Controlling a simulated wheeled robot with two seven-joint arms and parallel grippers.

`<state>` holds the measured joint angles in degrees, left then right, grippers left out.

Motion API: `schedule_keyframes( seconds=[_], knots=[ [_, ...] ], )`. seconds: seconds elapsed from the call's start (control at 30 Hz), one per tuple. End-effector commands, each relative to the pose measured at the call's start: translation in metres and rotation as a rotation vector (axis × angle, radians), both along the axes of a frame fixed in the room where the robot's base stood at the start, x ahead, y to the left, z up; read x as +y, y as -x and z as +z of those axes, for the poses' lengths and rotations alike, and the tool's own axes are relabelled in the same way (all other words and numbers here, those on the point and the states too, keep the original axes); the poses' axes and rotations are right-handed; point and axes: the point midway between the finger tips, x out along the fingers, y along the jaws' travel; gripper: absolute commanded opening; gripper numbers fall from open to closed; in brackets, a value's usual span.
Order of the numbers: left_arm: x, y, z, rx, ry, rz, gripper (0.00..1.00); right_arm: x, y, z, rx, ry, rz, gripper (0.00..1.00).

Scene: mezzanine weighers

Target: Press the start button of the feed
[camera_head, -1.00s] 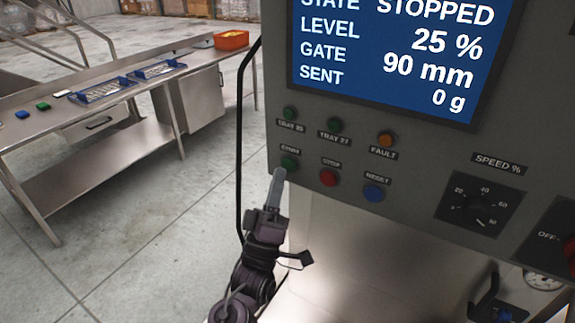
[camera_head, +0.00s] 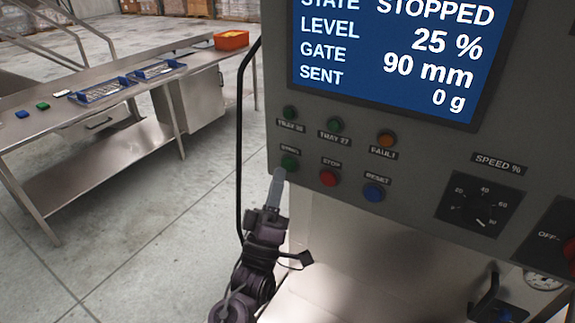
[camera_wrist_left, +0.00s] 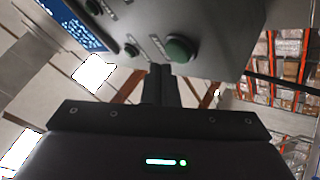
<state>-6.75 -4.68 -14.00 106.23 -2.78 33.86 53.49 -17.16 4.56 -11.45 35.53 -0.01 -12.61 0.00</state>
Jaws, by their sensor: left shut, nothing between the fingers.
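The grey control panel (camera_head: 420,165) carries a green button (camera_head: 290,164) at the left of its lower row, with a small blurred label above it. A red STOP button (camera_head: 328,178) and a blue RESET button (camera_head: 374,193) sit to its right. My left gripper (camera_head: 279,174) is shut and empty, its tip pointing up just below and left of the green button. In the left wrist view the shut fingers (camera_wrist_left: 160,72) end just below a large green button (camera_wrist_left: 180,48). I cannot tell whether they touch it. My right gripper is not in view.
The panel's screen (camera_head: 390,60) reads STOPPED, 25 %, 90 mm and 0 g. Green tray lamps and an orange FAULT lamp (camera_head: 386,139) sit above the buttons. A speed dial (camera_head: 481,205) is at right. A steel table (camera_head: 110,105) with blue trays stands at left.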

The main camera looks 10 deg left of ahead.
Motion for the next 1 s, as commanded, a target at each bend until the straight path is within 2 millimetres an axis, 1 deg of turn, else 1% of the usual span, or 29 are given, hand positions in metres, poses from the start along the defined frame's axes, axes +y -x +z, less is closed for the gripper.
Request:
schedule_keyframes(
  seconds=[0.33,1.0],
  knots=[
    [-0.003,-0.008,0.000,-0.001,0.000,0.000,0.00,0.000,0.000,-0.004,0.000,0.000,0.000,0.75],
    [-0.005,-0.011,0.000,0.000,0.000,0.000,0.00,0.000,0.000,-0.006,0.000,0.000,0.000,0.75]
  ],
)
